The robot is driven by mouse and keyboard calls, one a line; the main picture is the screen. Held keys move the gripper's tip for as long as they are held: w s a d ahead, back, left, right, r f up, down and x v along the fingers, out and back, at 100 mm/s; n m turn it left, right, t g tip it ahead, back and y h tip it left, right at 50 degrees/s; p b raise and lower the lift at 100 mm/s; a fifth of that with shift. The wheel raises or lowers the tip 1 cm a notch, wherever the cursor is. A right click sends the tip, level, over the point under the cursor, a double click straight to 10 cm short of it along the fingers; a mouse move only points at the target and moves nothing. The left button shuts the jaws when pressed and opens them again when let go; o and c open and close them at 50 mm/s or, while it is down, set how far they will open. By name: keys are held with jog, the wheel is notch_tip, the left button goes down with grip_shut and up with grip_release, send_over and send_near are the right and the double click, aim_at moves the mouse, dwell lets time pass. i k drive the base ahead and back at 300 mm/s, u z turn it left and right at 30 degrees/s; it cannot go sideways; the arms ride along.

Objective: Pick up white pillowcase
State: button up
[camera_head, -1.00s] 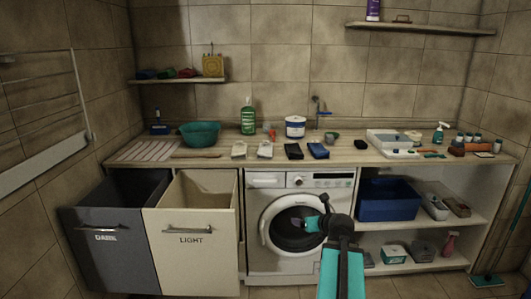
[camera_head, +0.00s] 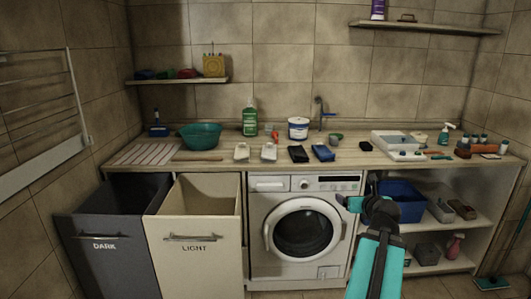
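Two small whitish folded cloths lie on the wooden counter, a left one (camera_head: 241,152) and a right one (camera_head: 269,153). Either may be the white pillowcase; I cannot tell which at this size. A black folded item (camera_head: 298,154) and a blue one (camera_head: 322,153) lie to their right. My gripper (camera_head: 343,201) is in front of the counter's cabinets, right of the washing machine door, below and to the right of the cloths. It points left and touches no cloth. Its fingers are too small and dark to show whether they are open.
The open dark bin (camera_head: 105,246) and light bin (camera_head: 194,240) stand at left. The washing machine (camera_head: 304,232) is shut. A teal basin (camera_head: 200,136), green bottle (camera_head: 249,117) and white tub (camera_head: 298,128) stand on the counter. A blue bin (camera_head: 400,190) is on the shelf behind my arm.

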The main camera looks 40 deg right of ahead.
aim_at(269, 153)
jog(key=i, duration=1.8)
